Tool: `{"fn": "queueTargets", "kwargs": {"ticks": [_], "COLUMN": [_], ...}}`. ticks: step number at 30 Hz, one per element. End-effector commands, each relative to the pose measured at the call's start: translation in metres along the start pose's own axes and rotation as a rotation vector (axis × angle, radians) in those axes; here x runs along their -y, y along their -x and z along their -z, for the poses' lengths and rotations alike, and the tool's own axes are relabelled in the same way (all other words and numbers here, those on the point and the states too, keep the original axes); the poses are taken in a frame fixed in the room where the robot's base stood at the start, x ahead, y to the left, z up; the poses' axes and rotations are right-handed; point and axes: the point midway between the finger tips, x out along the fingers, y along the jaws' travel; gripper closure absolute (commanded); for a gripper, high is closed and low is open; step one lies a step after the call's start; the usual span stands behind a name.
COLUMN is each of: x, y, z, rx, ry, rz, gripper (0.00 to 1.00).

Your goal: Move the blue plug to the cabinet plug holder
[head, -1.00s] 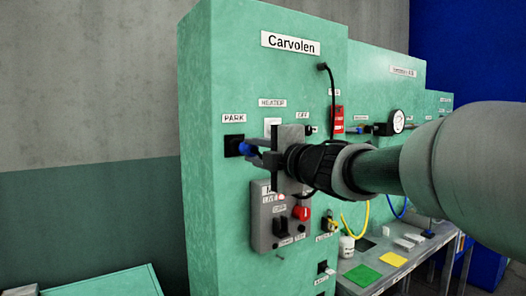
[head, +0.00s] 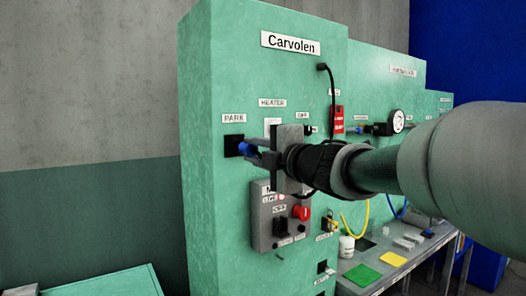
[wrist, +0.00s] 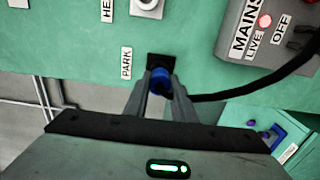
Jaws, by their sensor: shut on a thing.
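The blue plug (head: 243,147) is at the black PARK socket (head: 233,145) on the left of the green cabinet front (head: 215,200). My gripper (head: 252,150) is shut on the plug, with its fingers pointing at the cabinet. In the wrist view the blue plug (wrist: 159,80) sits between the fingertips, against the black PARK socket (wrist: 160,60). How deep it sits in the socket I cannot tell. A black cable (wrist: 235,92) runs from the plug to the right.
Beside the gripper is a grey MAINS box (head: 268,220) with a red button (head: 301,212). A red tag (head: 338,118) and a hanging black cable (head: 332,90) are to the right. A bench (head: 390,275) with small items stands lower right.

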Motion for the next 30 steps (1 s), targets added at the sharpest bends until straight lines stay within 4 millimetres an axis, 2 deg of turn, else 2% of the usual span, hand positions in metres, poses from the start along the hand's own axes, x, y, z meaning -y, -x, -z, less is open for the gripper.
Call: {"fn": "queueTargets", "kwargs": {"ticks": [30], "x": [0.000], "y": [-0.026], "z": [0.001], "rx": [-0.001], "ry": [0.000], "rz": [0.000], "gripper": [1.00]}}
